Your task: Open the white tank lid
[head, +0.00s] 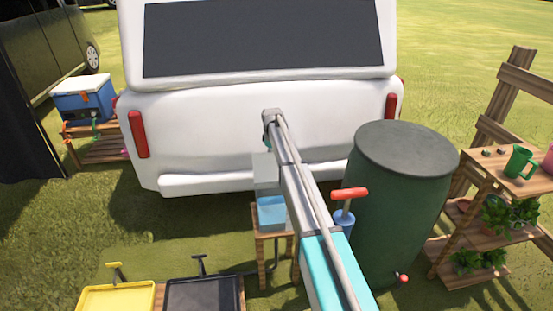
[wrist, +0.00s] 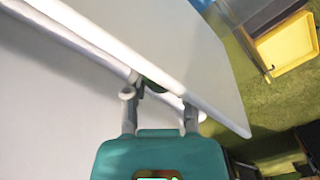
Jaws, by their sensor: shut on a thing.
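The small tank (head: 272,212), with blue contents, stands on a wooden stand below the van's rear. Its white lid (head: 265,170) shows as a pale panel raised above the tank, partly behind my arm. My gripper (head: 268,122) is at the far end of the arm, above the panel; its fingers are mostly hidden there. In the wrist view the lid (wrist: 190,45) appears as a large tilted white slab. My gripper (wrist: 158,100) is shut at its edge, with a small dark green part between the fingers. The exact contact is partly hidden.
The white van (head: 250,130) stands close behind the tank. A green barrel (head: 400,200) and a red-handled pump (head: 346,210) stand to the right of my arm. A yellow tray (head: 115,298) and a black tray (head: 205,293) lie at the front left.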

